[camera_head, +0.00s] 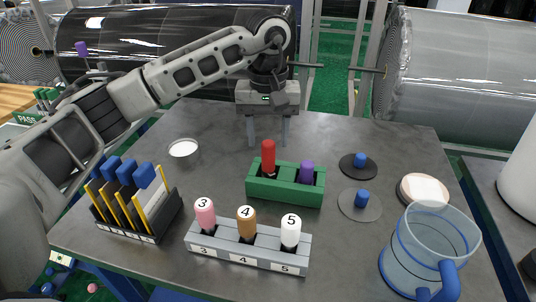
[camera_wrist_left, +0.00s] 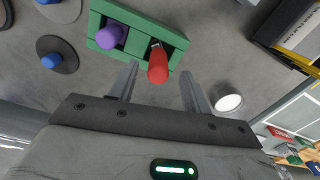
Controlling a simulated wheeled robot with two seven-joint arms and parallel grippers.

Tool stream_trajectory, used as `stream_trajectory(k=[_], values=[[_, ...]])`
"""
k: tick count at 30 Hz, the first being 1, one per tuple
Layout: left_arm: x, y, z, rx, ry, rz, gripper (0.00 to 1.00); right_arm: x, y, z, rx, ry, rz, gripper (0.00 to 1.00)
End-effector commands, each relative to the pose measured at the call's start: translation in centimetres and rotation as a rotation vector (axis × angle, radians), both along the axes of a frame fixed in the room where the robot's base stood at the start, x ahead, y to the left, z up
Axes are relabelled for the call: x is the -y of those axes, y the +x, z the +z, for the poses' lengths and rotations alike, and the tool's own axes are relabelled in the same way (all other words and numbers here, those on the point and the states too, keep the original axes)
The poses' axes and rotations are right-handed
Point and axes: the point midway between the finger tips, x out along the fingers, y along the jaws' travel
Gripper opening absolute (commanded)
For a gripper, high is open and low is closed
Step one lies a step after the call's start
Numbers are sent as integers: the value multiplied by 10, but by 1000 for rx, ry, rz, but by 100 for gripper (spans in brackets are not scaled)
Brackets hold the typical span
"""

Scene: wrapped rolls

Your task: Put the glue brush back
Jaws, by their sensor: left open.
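A green two-slot holder (camera_head: 285,190) stands on the grey table. A red-handled tool (camera_head: 268,158) stands in its left slot and a shorter purple-handled one (camera_head: 306,172) in its right slot. I cannot tell which is the glue brush; their lower ends are hidden. My left gripper (camera_head: 267,140) is open and empty, fingers down, at the far side of the holder. In the left wrist view, the red handle (camera_wrist_left: 158,66) shows between the two fingertips (camera_wrist_left: 160,72), and the purple handle (camera_wrist_left: 111,35) lies to the left. My right gripper is not in view.
In front is a grey rack (camera_head: 232,256) with pink, brown and white numbered handles. A black rack (camera_head: 140,228) with blue-topped tools is left. Blue-knobbed discs (camera_head: 359,205), a clear jug (camera_head: 425,255) and a white round pad (camera_head: 424,190) are right. A white dish (camera_head: 183,149) is back left.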

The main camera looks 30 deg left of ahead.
Motion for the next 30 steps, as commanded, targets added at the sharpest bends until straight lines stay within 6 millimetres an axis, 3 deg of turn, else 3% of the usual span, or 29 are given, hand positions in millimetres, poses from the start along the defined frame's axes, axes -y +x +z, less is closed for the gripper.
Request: stream_trajectory(k=[4, 10, 30], values=[[0, 1, 29, 4, 0, -1, 48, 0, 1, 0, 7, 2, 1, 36], [0, 0, 51, 0, 0, -1, 48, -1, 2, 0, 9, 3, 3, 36], [0, 0, 54, -1, 0, -1, 48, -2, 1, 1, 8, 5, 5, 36]])
